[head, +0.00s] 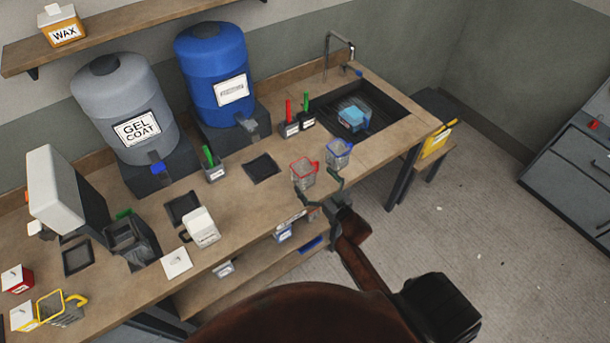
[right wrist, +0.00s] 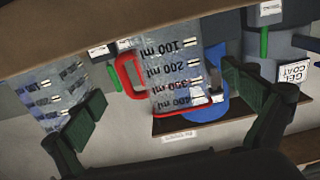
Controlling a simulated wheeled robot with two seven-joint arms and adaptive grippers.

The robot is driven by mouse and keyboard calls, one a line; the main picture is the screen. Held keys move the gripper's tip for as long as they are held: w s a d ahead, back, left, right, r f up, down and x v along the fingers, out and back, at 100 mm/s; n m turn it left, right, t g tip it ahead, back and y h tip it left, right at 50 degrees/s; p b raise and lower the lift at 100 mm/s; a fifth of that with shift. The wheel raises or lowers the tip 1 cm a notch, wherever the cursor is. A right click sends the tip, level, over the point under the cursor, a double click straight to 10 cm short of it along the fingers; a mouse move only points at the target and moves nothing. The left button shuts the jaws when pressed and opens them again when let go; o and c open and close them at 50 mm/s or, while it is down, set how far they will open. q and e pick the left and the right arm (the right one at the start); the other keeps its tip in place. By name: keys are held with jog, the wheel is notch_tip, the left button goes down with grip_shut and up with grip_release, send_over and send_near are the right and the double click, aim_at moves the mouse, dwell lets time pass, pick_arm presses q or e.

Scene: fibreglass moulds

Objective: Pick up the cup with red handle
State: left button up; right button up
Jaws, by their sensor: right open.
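The clear measuring cup with a red rim and red handle (head: 302,174) stands upright near the front edge of the workbench. In the right wrist view, the red-handled cup (right wrist: 178,68) appears upside down, with its ml marks facing the camera and its handle to the left. My right gripper (head: 319,191) is open at the bench's front edge, close to the cup's near side. In the right wrist view, its fingers (right wrist: 165,105) are spread on either side of the cup, and I cannot tell whether they touch it. My left gripper is out of view.
A blue-rimmed cup (head: 339,153) stands just right of the red one, close to a finger. A sink (head: 385,120) holds a blue item. A dark pad (head: 261,168) lies left of the red cup. Blue and grey drums (head: 208,75) stand behind. A yellow-handled cup (head: 62,308) is far left.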

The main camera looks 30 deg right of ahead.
aim_at(302, 165)
jog(key=w, duration=0.4)
jog(key=shift+a+r, duration=0.1)
jog(key=shift+a, duration=0.05)
jog(key=shift+c, duration=0.3)
jog(key=c, duration=1.2)
jog(key=shift+r, duration=0.15)
